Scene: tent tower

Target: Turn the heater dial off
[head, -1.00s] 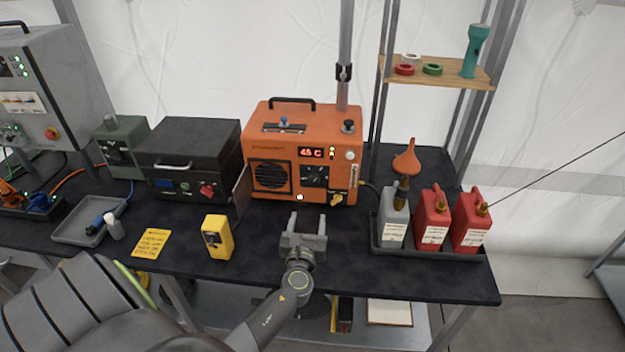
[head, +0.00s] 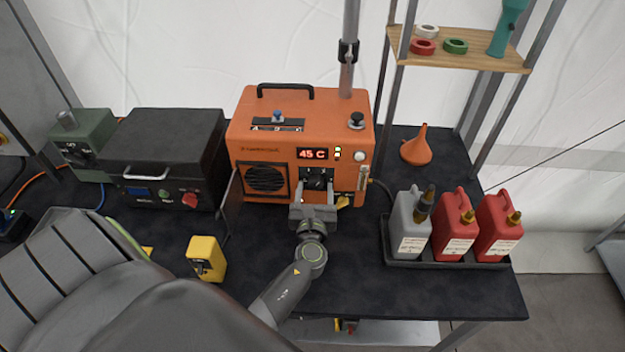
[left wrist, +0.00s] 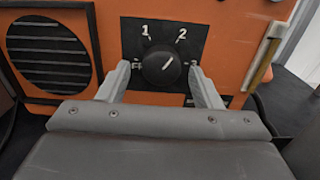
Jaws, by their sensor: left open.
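The orange heater (head: 262,125) stands on the dark table and its display reads 45 C. Its black dial (left wrist: 162,65) sits on a black plate marked 1 and 2, and the white pointer line is tilted to the upper right. In the head view the dial (head: 316,181) is partly behind my gripper. My left gripper (head: 315,190) is open in front of the heater. In the left wrist view its two fingers (left wrist: 160,80) stand on either side of the dial, with a gap on each side. I cannot tell whether they touch the plate. My right gripper is not in view.
A black case (head: 165,150) and a yellow device (head: 206,258) are at left.

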